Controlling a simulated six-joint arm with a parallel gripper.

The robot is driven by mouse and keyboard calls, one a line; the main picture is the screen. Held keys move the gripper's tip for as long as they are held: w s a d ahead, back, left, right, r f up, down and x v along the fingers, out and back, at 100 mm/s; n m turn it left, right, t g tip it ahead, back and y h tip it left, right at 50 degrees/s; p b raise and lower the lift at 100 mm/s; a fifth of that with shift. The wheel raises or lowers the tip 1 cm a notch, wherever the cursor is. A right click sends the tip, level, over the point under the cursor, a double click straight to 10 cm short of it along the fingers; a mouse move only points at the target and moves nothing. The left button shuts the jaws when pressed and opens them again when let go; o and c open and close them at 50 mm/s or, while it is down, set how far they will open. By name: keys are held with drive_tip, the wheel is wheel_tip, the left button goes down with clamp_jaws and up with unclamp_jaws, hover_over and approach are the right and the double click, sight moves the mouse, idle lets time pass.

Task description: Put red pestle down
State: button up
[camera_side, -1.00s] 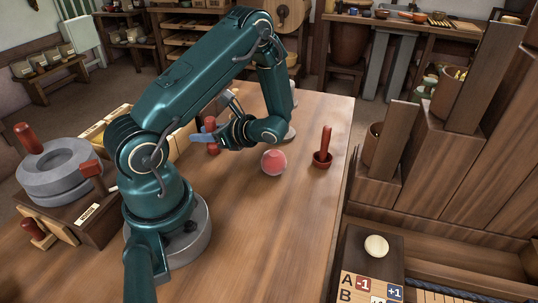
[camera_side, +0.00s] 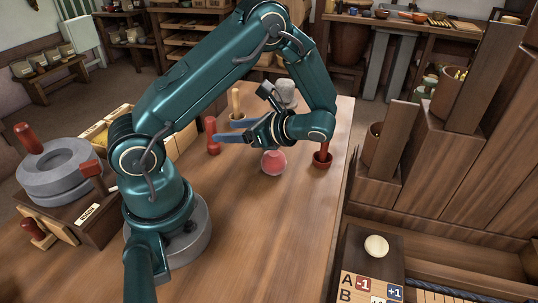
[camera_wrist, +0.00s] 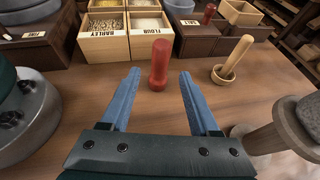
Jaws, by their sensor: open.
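The red pestle (camera_side: 211,140) stands upright on the wooden table, to the left of my gripper (camera_side: 223,131) in the side view. In the wrist view the pestle (camera_wrist: 160,65) shows between and just ahead of the blue fingertips (camera_wrist: 159,78). My gripper is open and holds nothing. The fingers point at the pestle, with visible room on either side of it in the wrist view.
A red mortar (camera_side: 322,164) and a round red object (camera_side: 273,162) stand under or near my arm. A wooden pestle (camera_wrist: 237,57) leans in a bowl (camera_wrist: 221,78). Barley (camera_wrist: 103,48) and flour (camera_wrist: 149,47) boxes stand behind the pestle.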

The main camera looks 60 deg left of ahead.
drive_tip(key=shift+v, duration=0.9)
drive_tip(key=s+d+r+n+t+h, duration=0.1)
drive_tip(key=d+r+n+t+h, duration=0.3)
drive_tip(key=d, duration=0.4)
drive_tip(key=s+d+r+n+t+h, duration=0.2)
drive_tip(key=d+r+n+t+h, duration=0.3)
drive_tip(key=d+n+t+h, duration=0.2)
drive_tip(key=shift+d+r+n+t, duration=0.2)
drive_tip(key=shift+d+n+t, duration=0.1)
drive_tip(key=shift+d+t, duration=0.55)
